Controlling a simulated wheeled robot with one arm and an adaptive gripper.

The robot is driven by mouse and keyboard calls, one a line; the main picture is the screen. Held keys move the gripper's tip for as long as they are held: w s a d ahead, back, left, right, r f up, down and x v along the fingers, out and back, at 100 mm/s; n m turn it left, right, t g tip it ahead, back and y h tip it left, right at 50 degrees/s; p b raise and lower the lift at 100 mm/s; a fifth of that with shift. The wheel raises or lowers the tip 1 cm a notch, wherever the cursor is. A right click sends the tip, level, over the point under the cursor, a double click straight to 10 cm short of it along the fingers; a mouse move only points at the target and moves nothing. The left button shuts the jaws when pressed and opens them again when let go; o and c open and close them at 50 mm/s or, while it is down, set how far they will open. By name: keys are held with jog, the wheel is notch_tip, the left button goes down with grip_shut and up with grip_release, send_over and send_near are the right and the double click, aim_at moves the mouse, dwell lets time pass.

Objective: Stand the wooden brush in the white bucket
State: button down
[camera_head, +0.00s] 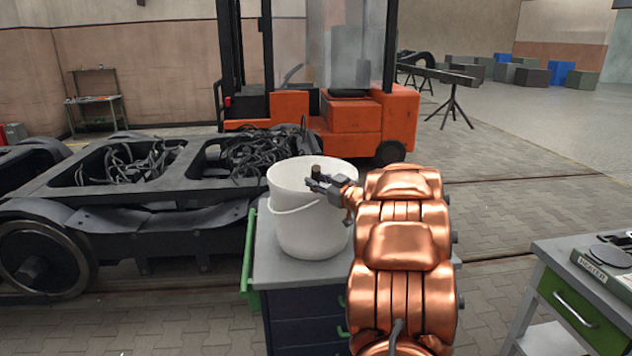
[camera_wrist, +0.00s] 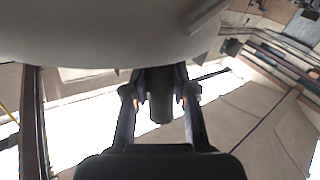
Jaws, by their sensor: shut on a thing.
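The white bucket (camera_head: 312,232) stands upright on a grey-topped cabinet, with its wire handle hanging down the near side. My gripper (camera_head: 318,184) is at the bucket's right part, level with the rim and over its opening. It is shut on the wooden brush (camera_head: 316,171), of which only a short dark brown end shows above the fingers. In the wrist view the brush is a dark cylinder (camera_wrist: 160,95) between both fingers. A pale curved surface, apparently the bucket (camera_wrist: 90,35), fills the top of that view. The brush's lower part is hidden in the head view.
The grey-topped cabinet (camera_head: 265,262) has a green side rail. A bogie frame (camera_head: 150,205) with cables lies to the left, and an orange forklift (camera_head: 352,125) stands behind. A second bench (camera_head: 565,255) is at the right. The floor between is clear.

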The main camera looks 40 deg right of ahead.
jog(key=shift+f, duration=0.25)
jog(key=c, duration=0.9)
grip_release()
jog(key=shift+c, duration=0.2)
jog(key=shift+b, duration=0.45)
jog(key=s+b, duration=0.2)
jog(key=s, duration=0.5)
jog(key=shift+s+a+r, duration=0.15)
jog(key=shift+s+r, duration=0.25)
jog(key=shift+w, duration=0.1)
